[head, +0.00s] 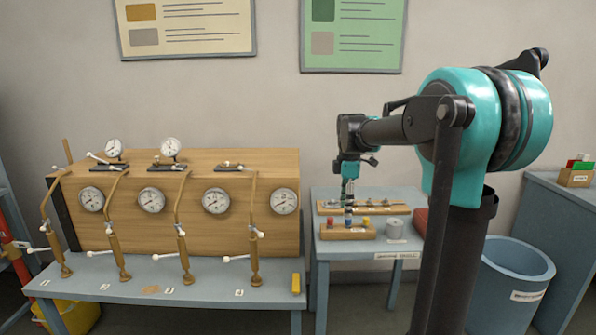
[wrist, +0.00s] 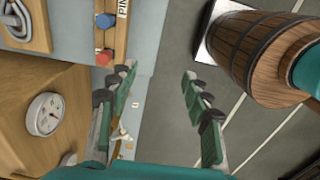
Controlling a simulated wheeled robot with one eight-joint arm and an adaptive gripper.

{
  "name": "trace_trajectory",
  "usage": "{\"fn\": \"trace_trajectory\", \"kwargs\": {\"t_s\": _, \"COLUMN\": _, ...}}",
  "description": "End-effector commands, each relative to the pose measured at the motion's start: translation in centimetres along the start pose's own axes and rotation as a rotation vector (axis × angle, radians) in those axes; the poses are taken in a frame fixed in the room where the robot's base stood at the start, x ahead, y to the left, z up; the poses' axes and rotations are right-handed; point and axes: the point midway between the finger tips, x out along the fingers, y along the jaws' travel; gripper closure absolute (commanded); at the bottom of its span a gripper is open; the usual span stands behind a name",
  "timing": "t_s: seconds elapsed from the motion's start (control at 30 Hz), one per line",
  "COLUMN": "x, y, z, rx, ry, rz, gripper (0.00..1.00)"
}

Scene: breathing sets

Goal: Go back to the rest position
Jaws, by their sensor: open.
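My gripper (head: 348,200) points down above the small blue-grey table (head: 345,249) in the head view, close to the wooden rack (head: 346,233) with small coloured pieces. Its exact height above the rack is hard to tell. In the wrist view both green fingers of my gripper (wrist: 158,74) are spread wide.
A wooden panel (head: 180,237) with gauges (head: 152,200) and bent brass pipes stands left on a bench (head: 200,293). A blue bin (head: 517,270) and cabinet (head: 570,235) stand right.

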Motion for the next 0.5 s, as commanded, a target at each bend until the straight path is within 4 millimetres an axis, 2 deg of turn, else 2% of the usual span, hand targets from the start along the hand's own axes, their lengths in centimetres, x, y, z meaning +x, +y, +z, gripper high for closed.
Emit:
{"fn": "trace_trajectory", "kwargs": {"t_s": 0.37, "x": 2.8, "y": -2.9, "z": 0.8, "rx": 0.221, "ry": 0.01, "rz": 0.051, "gripper": 0.51}}
{"fn": "trace_trajectory", "kwargs": {"t_s": 0.5, "x": 4.6, "y": -4.8, "z": 1.3, "rx": 0.355, "ry": 0.021, "rz": 0.082, "gripper": 0.51}}
